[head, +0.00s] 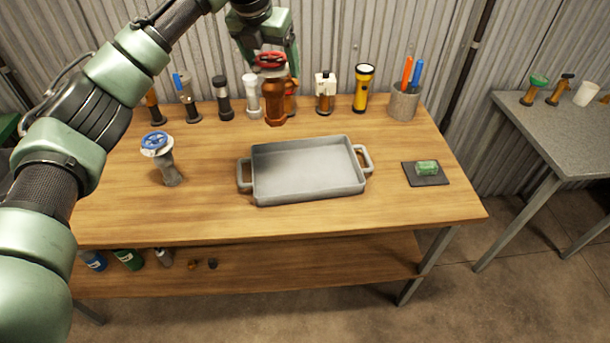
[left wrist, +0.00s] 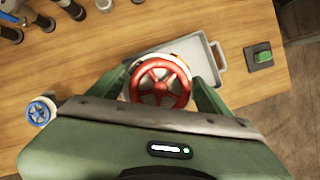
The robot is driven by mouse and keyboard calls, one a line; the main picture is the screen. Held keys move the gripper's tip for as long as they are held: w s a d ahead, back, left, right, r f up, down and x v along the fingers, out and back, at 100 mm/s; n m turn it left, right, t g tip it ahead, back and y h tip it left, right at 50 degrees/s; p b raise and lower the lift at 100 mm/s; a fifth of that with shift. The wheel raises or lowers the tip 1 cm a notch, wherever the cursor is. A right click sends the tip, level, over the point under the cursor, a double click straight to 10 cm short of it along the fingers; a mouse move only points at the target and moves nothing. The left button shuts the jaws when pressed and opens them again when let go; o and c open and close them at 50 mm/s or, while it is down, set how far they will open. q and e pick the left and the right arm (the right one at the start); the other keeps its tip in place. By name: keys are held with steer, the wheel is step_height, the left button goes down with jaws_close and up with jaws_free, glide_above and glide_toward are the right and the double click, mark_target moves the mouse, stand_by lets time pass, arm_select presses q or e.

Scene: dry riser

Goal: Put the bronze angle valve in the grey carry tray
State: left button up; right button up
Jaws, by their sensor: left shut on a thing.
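The bronze angle valve (head: 276,98), a reddish-brown body with a red handwheel, is held by my left gripper (head: 273,64). It hangs upright above the back of the table, behind the tray in the head view. In the left wrist view its red handwheel (left wrist: 160,82) sits between the fingers and hides most of the body. The grey carry tray (head: 310,195) lies empty on the table, with a handle at each end. Part of the tray (left wrist: 221,66) shows beyond the valve in the left wrist view. My right gripper is not in view.
A grey valve with a blue handwheel (head: 168,167) stands left of the tray. Several fittings, a yellow flashlight (head: 362,88) and a pen cup (head: 403,104) line the back. A dark pad (head: 432,180) with a green block (head: 427,168) lies right. Table around the tray is clear.

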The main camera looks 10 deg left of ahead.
mark_target(271, 120)
arm_select(q)
steer(key=shift+w+m, duration=0.15)
steer(key=shift+m, duration=0.15)
steer(key=shift+f, duration=0.25)
step_height(271, 120, down, 19)
steer(key=p, duration=0.1)
steer(key=shift+p, duration=0.3)
steer(key=shift+f, duration=0.1)
steer(key=o, duration=2.1)
steer(key=shift+c, duration=0.2)
steer(key=b+v, duration=0.1)
steer(key=v, duration=1.1)
steer(key=shift+a, duration=0.15)
